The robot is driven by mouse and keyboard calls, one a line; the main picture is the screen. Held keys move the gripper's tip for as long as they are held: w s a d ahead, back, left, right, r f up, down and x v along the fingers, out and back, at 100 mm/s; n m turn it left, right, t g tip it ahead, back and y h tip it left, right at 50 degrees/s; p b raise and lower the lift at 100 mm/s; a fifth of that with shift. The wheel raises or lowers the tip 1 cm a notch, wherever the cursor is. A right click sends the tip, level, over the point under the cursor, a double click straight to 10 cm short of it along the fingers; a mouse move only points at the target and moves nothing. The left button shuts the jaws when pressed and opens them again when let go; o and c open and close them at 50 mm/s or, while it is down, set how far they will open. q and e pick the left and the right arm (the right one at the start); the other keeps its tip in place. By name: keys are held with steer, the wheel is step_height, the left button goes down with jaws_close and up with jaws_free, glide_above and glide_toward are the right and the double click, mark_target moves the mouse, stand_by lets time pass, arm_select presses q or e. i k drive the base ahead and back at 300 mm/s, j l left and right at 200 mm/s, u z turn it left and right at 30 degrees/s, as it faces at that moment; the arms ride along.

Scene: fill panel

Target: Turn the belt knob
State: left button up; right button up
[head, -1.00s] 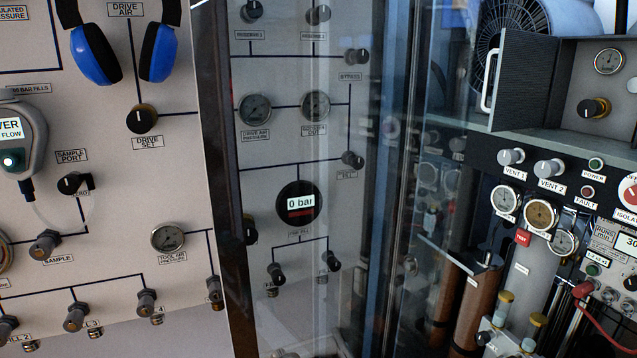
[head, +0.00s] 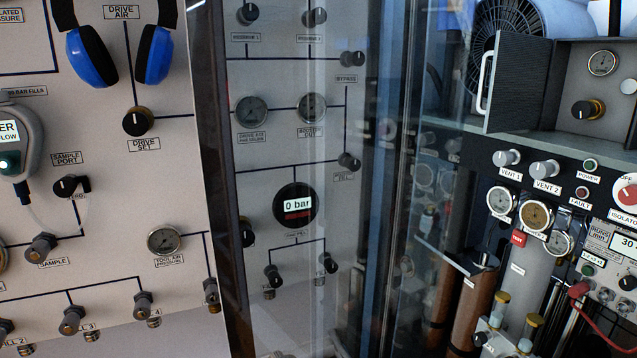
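No label that reads "belt" is legible in the head view, so I cannot tell for sure which knob is the belt knob. A black knob with a yellow collar (head: 587,109) sits in the open grey compartment at the upper right, under a small gauge (head: 602,63). A similar black and brass knob (head: 138,121), labelled DRIVE SET, is on the left panel. Neither of my grippers is in view, and nothing touches these knobs.
A grey door with a white handle (head: 486,82) stands open left of the compartment. A glass pane (head: 385,180) covers the middle panel. Blue earmuffs (head: 92,57) hang at the upper left. Vent knobs (head: 507,158) and gauges (head: 536,216) lie below the compartment.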

mark_target(581, 109)
steer(key=i+l+z, duration=0.15)
steer(key=z, duration=0.25)
steer(key=i+l+z, duration=0.15)
steer(key=z, duration=0.3)
steer(key=i+z, duration=0.25)
steer(key=z, duration=0.15)
